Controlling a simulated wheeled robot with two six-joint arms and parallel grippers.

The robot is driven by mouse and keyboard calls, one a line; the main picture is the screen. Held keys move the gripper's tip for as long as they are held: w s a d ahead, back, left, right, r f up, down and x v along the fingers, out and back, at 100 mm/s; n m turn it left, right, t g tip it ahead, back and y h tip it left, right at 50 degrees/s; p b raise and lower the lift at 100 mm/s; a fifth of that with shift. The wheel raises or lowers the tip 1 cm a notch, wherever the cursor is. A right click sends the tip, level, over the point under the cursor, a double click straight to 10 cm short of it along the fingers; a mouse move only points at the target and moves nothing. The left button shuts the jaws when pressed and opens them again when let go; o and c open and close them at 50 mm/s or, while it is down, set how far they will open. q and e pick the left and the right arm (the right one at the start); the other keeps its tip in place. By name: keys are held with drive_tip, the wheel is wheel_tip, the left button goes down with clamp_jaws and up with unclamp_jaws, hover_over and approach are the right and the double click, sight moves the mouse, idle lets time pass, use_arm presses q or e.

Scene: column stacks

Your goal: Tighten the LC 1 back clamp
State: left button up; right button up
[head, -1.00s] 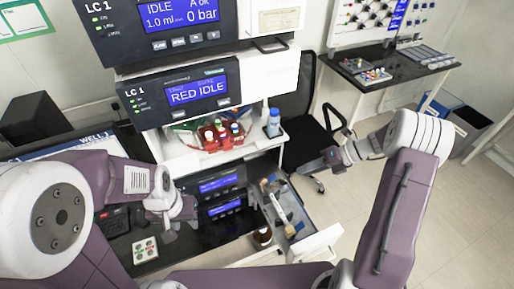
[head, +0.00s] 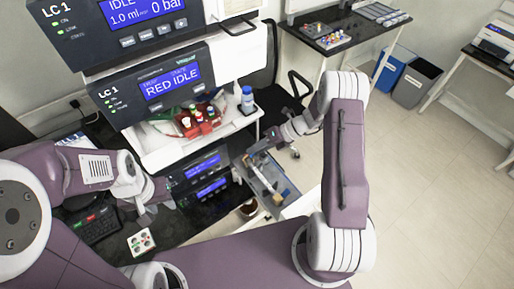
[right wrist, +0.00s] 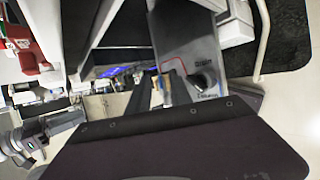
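The LC 1 instrument (head: 165,85) stands as stacked units at centre left, its display reading RED IDLE. Below it an open grey drawer (head: 297,208) holds a pale column (head: 262,176) with a tan and blue fitting (head: 285,194) near its front end. I cannot make out a back clamp clearly; the drawer's back end is partly behind my right gripper (head: 254,150). That gripper is over the drawer's back end; its fingers are too small to read. My left gripper (head: 158,208) hangs empty with its fingertips apart, left of the lower displays.
A red vial rack (head: 198,125) and a blue-capped bottle (head: 247,100) stand on the shelf above the drawer. The right wrist view shows a grey panel with a black knob (right wrist: 204,80).

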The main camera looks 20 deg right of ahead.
drive_tip(key=shift+d, duration=0.35)
drive_tip(key=c, duration=0.4)
clamp_jaws()
drive_tip(key=shift+s+a, duration=0.1)
drive_tip(key=shift+a, duration=0.2)
drive_tip(key=shift+d, duration=0.15)
drive_tip(key=shift+f, duration=0.1)
